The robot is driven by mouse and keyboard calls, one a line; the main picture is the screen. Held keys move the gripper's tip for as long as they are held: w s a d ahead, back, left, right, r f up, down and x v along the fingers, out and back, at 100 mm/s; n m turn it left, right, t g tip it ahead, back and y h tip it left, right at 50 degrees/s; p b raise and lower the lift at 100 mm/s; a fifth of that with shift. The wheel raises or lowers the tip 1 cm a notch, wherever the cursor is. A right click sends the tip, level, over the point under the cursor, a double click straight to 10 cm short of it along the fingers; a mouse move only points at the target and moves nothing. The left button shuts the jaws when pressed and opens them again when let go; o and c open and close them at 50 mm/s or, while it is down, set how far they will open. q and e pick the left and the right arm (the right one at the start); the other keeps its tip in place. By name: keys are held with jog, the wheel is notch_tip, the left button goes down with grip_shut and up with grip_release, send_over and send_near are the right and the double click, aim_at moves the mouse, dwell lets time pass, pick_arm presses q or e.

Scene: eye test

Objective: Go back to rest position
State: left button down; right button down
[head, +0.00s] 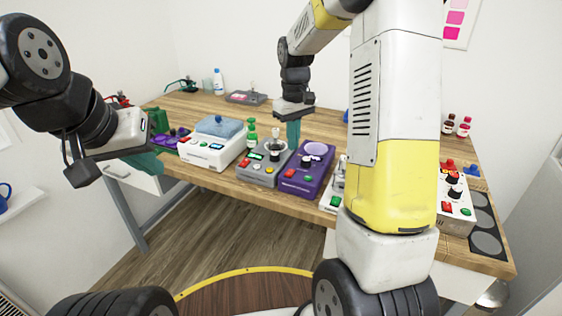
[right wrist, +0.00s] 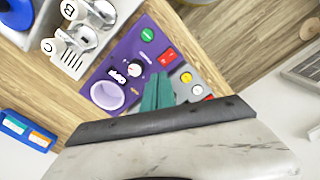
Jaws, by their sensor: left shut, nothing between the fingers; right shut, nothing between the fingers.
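My left gripper (head: 150,164) is at the left, off the table's front left edge. Its teal fingers are shut and hold nothing. My right gripper (head: 293,132) points down above the table, over the grey device (head: 262,172) and the purple device (head: 308,168). Its teal fingers are shut and empty. In the right wrist view the same fingers (right wrist: 158,90) show in front of the purple device (right wrist: 125,62), with part of the grey device (right wrist: 197,82) beside it. Whether the fingertips touch anything is not clear.
A wooden table (head: 340,125) carries a white device with a blue lid (head: 212,145), a green bottle (head: 252,133) and a white device with coloured buttons (head: 455,200) at the right. My right arm hides part of the table. Small bottles (head: 463,127) stand at the back right.

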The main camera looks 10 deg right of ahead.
jog(key=s+r+m+t+y, duration=0.1)
jog(key=s+r+m+t, duration=0.15)
jog(key=s+r, duration=0.75)
jog(key=s+a+r+m+t+y, duration=0.1)
jog(key=s+a+r+m+t, duration=0.1)
jog(key=s, duration=1.2)
jog(key=shift+s+r+t, duration=0.15)
jog(key=shift+t, duration=0.7)
jog(key=shift+a, duration=0.1)
